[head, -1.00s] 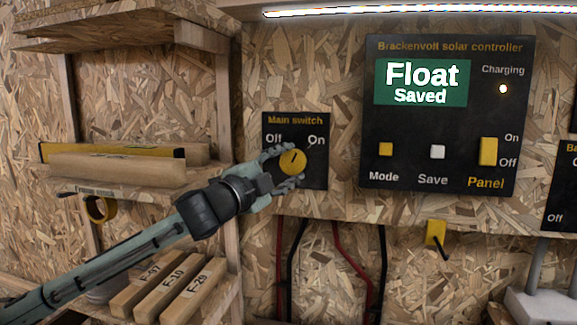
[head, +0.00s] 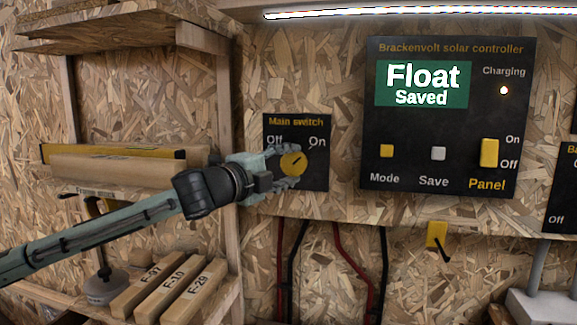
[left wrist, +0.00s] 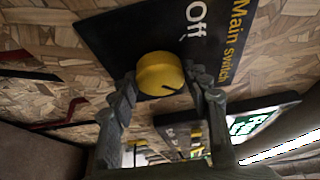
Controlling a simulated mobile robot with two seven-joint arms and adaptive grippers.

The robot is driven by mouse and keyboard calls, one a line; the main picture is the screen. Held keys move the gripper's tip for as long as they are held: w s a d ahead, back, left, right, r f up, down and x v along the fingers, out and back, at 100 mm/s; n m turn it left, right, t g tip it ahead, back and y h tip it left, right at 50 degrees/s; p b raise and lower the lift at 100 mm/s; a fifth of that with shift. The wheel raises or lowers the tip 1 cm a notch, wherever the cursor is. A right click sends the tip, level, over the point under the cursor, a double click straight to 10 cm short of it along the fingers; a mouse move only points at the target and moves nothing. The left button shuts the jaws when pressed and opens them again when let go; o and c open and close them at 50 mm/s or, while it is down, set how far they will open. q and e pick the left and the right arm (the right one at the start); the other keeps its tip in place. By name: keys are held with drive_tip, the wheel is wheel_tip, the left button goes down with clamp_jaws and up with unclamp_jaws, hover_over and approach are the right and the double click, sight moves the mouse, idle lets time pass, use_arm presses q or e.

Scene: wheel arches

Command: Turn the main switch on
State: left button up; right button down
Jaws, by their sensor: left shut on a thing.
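The main switch is a yellow round knob (head: 293,163) on a black plate (head: 318,177) labelled "Main switch", with "Off" at upper left and "On" at upper right. The knob's dark mark points to the upper right, toward "On". My left gripper (head: 287,165) reaches in from the left and is shut on the knob, one finger above and one below. In the left wrist view the knob (left wrist: 160,74) sits between the two fingertips. My right gripper is not in view.
The solar controller panel (head: 447,120) is right of the switch; its screen reads "Float Saved". Cables hang below the switch. Shelves at left hold a yellow level (head: 113,151), wooden blocks (head: 172,285) and other items.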

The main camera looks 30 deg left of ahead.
use_arm(q)
drive_tip(key=o, duration=1.2)
drive_tip(key=shift+c, duration=0.2)
drive_tip(key=shift+s, duration=0.1)
drive_tip(key=s, duration=0.2)
drive_tip(key=s+a, duration=0.1)
drive_tip(key=s, duration=0.1)
drive_tip(key=shift+s+a, duration=0.1)
drive_tip(key=shift+s, duration=0.1)
approach(287, 165)
drive_tip(key=shift+s, duration=1.2)
drive_tip(key=shift+d+r, duration=0.15)
drive_tip(key=shift+d, duration=0.05)
drive_tip(key=shift+w, duration=0.15)
